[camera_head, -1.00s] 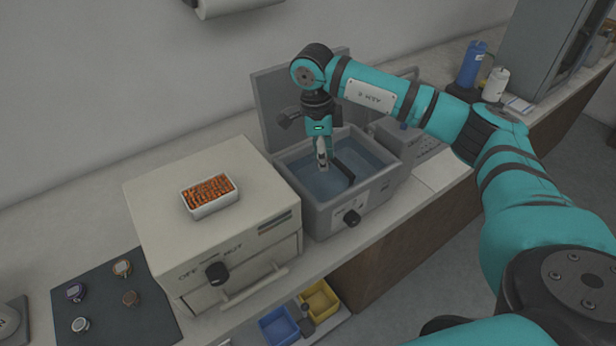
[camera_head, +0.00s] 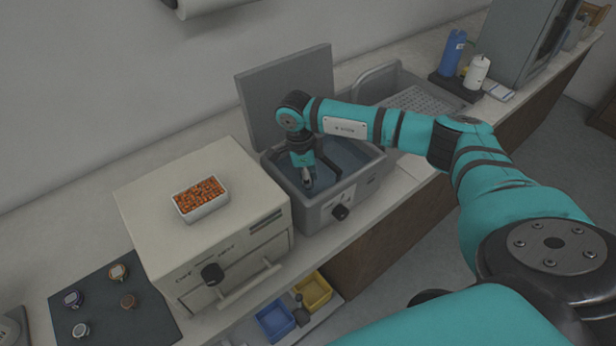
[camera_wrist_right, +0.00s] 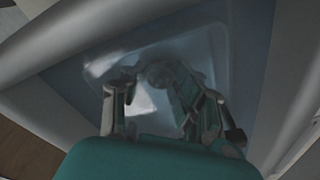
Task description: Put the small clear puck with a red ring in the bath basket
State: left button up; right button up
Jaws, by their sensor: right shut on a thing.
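My right gripper (camera_head: 309,185) reaches down into the open water bath (camera_head: 352,196). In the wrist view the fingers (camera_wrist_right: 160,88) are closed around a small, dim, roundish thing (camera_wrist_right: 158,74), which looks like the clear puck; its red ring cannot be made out. Below it is a pale, square-cornered shape (camera_wrist_right: 108,66) in the bath, perhaps the basket, blurred by the water. A dark bracket (camera_head: 328,167) shows beside the gripper in the head view. Whether the puck touches the basket cannot be told. My left gripper is out of view.
A beige oven (camera_head: 150,205) carrying a white tray of orange pieces (camera_head: 207,210) stands left of the bath. A dark mat (camera_head: 100,318) holds several small ringed pucks. The bath's grey lid (camera_head: 285,95) stands up behind; a perforated grey tray (camera_head: 418,100) is to its right.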

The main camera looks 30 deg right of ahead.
jog(key=shift+f, duration=0.2)
jog(key=o, duration=0.6)
jog(key=shift+o, duration=1.3)
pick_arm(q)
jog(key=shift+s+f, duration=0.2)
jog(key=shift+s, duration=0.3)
pick_arm(e)
jog(key=shift+o, duration=0.4)
jog(key=shift+r, duration=0.1)
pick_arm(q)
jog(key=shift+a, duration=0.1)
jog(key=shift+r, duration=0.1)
pick_arm(e)
jog(key=shift+r, duration=0.1)
pick_arm(q)
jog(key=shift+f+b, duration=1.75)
jog(key=shift+b, duration=0.05)
pick_arm(e)
notch_tip(320, 180, up, 12)
jog(key=a, duration=0.1)
jog(key=shift+w, duration=0.4)
jog(key=shift+a, duration=0.1)
